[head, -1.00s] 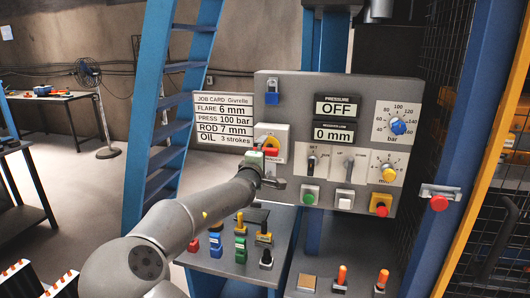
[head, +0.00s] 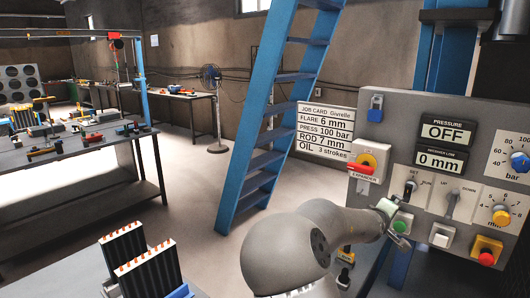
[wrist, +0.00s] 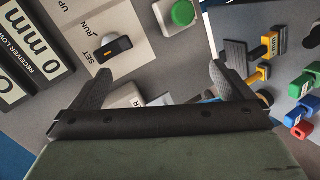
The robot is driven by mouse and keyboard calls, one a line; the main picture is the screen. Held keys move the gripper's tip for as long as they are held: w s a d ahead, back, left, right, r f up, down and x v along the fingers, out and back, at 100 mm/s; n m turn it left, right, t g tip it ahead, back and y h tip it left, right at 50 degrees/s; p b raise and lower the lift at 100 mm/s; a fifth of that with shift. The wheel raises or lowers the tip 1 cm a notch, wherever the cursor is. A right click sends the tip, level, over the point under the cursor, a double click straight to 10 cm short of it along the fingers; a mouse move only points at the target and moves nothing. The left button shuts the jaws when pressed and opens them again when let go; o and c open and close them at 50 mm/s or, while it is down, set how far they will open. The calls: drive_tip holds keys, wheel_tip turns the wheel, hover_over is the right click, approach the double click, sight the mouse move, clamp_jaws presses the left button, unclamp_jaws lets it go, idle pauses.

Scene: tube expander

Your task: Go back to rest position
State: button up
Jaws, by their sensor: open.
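My gripper (head: 396,222) is in front of the lower left of the grey control panel (head: 408,113), close to the green button (head: 402,222). In the wrist view its two fingers (wrist: 157,78) are spread apart with nothing held between them. The green button (wrist: 183,13) and the SET/RUN switch (wrist: 114,47) lie beyond the fingertips there. The red-and-yellow expander switch (head: 362,167) is above the gripper in the head view. The pressure display (head: 447,132) reads OFF, and the receiver display (head: 440,160) reads 0 mm.
A job card (head: 325,130) hangs left of the panel. A blue ladder (head: 262,130) stands behind my arm. A workbench (head: 60,160) with tools is at the left. Coloured tools (wrist: 270,50) show at the right of the wrist view.

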drive_tip(key=s+a+f+m+g+y, duration=0.5)
drive_tip(key=s+a+f+y, duration=0.35)
drive_tip(key=s, duration=0.55)
drive_tip(key=s+a+g, duration=0.1)
drive_tip(key=s+a, duration=0.3)
drive_tip(key=s, duration=0.4)
drive_tip(key=s+a+m+g, duration=0.1)
drive_tip(key=s+a, duration=0.3)
drive_tip(key=s, duration=0.5)
drive_tip(key=s+a+g, duration=0.2)
drive_tip(key=s+a, duration=0.2)
drive_tip(key=s, duration=0.4)
drive_tip(key=shift+s+a+r+g, duration=0.25)
drive_tip(key=shift+r+g, duration=0.15)
drive_tip(key=shift+r, duration=0.05)
drive_tip(key=shift+y, duration=0.25)
drive_tip(key=shift+c, duration=0.3)
